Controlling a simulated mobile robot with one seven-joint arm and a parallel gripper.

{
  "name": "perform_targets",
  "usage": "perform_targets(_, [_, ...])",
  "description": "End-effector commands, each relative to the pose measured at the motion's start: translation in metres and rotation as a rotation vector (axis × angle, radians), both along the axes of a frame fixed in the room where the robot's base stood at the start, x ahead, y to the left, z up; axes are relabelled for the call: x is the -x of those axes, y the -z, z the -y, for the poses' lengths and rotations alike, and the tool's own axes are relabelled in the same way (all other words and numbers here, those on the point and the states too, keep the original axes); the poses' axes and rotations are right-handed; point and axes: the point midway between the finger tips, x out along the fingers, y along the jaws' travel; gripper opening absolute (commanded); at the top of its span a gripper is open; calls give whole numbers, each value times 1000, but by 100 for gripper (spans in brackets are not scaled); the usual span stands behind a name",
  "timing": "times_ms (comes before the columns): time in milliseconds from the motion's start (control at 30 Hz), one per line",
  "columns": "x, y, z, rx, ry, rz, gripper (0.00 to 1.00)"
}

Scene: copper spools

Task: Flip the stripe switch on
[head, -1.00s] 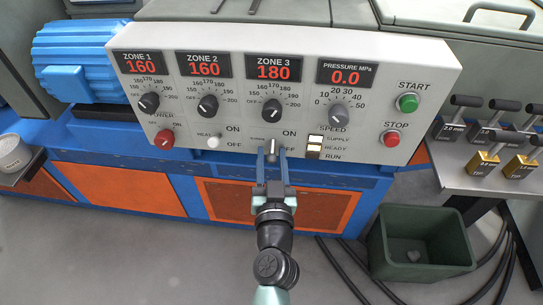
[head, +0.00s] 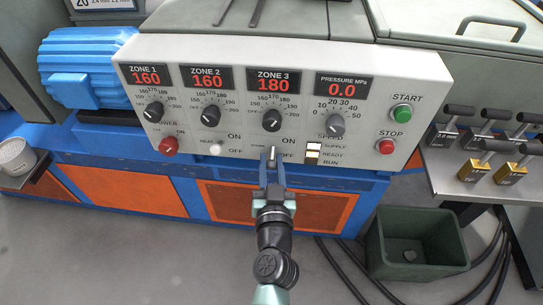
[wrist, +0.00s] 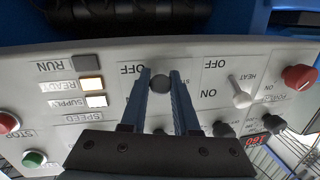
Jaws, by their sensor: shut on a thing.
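The stripe switch (head: 271,153) is a small lever in the lower middle of the grey control panel (head: 370,150). In the head view it shows as a grey lever between my fingertips. My gripper (head: 272,165) reaches up to it from below and is shut on it. In the wrist view, upside down, the switch's dark round tip (wrist: 160,84) sits between the two blue fingers of my gripper (wrist: 161,76). An OFF mark shows beside it; its ON mark is hidden by a finger. The lever's position cannot be told clearly.
The white-tipped heat switch (head: 215,148) and red power knob (head: 169,146) are left of the stripe switch. Status lamps (head: 313,154) stand close on the right, supply and ready lit. A dark green bin (head: 418,243) stands on the floor at right.

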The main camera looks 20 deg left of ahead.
Motion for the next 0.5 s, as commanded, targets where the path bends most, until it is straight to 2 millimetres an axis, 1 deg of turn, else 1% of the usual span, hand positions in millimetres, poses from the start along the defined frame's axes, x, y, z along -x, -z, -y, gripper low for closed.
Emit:
perform_targets(33, [1, -10, 0, 7, -1, -21, 0])
perform_targets(500, [3, -21, 1, 70, -1, -241, 0])
